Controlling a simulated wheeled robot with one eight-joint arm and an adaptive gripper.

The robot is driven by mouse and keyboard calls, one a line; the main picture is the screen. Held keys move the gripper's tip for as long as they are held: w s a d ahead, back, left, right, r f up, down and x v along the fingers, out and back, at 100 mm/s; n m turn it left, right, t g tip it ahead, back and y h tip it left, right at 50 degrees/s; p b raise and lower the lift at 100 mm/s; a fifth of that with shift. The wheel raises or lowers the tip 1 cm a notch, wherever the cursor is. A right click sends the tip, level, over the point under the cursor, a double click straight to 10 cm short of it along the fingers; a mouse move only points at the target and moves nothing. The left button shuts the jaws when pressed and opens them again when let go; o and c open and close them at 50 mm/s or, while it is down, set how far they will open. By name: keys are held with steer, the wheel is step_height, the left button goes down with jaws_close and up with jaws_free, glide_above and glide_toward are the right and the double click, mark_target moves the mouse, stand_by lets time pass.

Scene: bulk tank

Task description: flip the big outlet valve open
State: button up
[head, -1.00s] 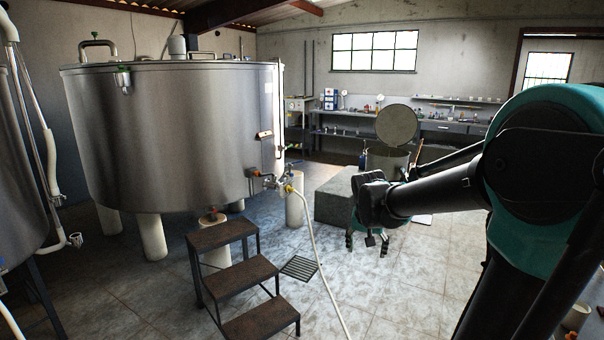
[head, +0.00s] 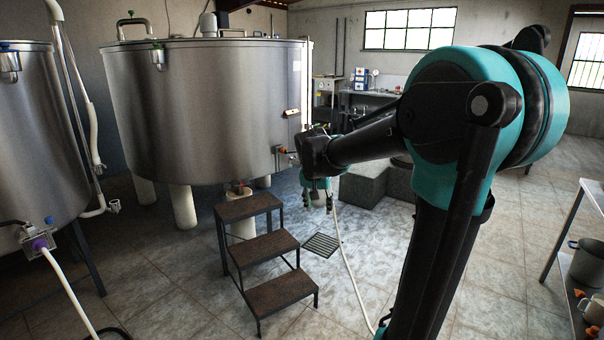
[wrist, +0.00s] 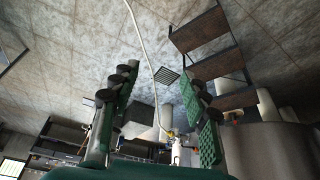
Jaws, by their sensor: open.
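The large steel tank (head: 210,110) stands at the left centre on pale legs. Its outlet fitting (head: 283,150), with an orange part, sits low on its right side. My arm hides much of the outlet valve in the head view. The wrist view shows the outlet fitting (wrist: 178,138) small, with a yellow part and a white hose, between my fingers in the picture. My gripper (head: 319,203) is open and empty, pointing down in front of the outlet area. In the wrist view its fingers (wrist: 158,115) are spread wide. The valve handle's position cannot be told.
Brown steps (head: 257,245) stand in front of the tank. A white hose (head: 350,262) runs along the floor past a drain grate (head: 321,244). A smaller tank (head: 35,140) with a purple-and-blue valve (head: 40,242) is at left. A table (head: 590,190) stands at right.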

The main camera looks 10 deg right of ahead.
steer(key=s+d+f+n, duration=0.1)
steer(key=s+f, duration=0.2)
steer(key=s, duration=0.1)
steer(key=s+d+f, duration=0.1)
steer(key=s+f, duration=0.2)
steer(key=s, duration=0.2)
steer(key=s+d+f+n+y, duration=0.1)
steer(key=s+d+f, duration=0.1)
steer(key=s, duration=0.3)
steer(key=shift+f+n, duration=0.3)
steer(key=shift+f, duration=0.5)
steer(key=c, duration=0.7)
steer(key=s+f, duration=0.2)
steer(key=s, duration=0.1)
steer(key=s+f+n, duration=0.1)
steer(key=s+f, duration=0.1)
steer(key=s, duration=0.1)
steer(key=s+f+n, duration=0.1)
steer(key=s+f, duration=0.1)
steer(key=s, duration=0.1)
steer(key=shift+s+d+f+y, duration=0.2)
steer(key=shift+s+f+y, duration=0.05)
steer(key=shift+s+y, duration=0.15)
jaws_close()
steer(key=shift+d, duration=0.1)
